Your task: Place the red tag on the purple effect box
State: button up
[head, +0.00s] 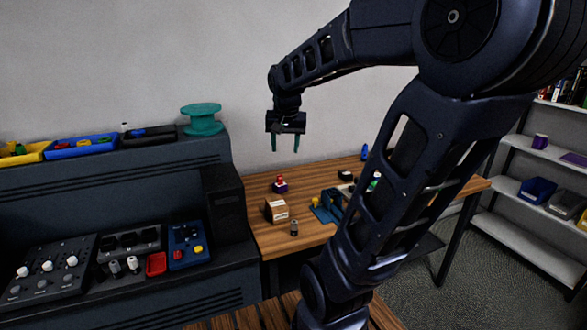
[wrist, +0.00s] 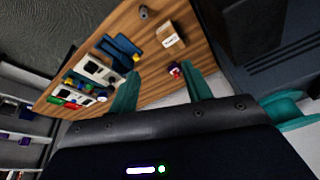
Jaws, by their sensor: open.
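A small purple box (head: 280,188) stands on the wooden table, with a small red piece (head: 279,179) on top of it. I cannot tell whether the red piece is a tag or part of the box. In the wrist view the purple box (wrist: 174,74) and the red on it show between and beyond my fingers, near the right finger. My gripper (head: 285,149) is open and empty, pointing down high above the table, roughly over the purple box. Both teal fingers also show in the wrist view, with my gripper (wrist: 162,75) apart from everything.
On the wooden table (head: 325,177) are a cardboard box (head: 276,209), a grey cylinder (head: 294,227) and a blue device (head: 327,207). Shelves (head: 520,190) stand at right.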

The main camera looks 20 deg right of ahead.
jog(key=s+a+f+n+t, duration=0.1)
jog(key=s+n, duration=0.3)
jog(key=s, duration=0.7)
jog(key=shift+s+a+f+n+y, duration=0.4)
jog(key=shift+a+f, duration=0.1)
jog(key=shift+a, duration=0.15)
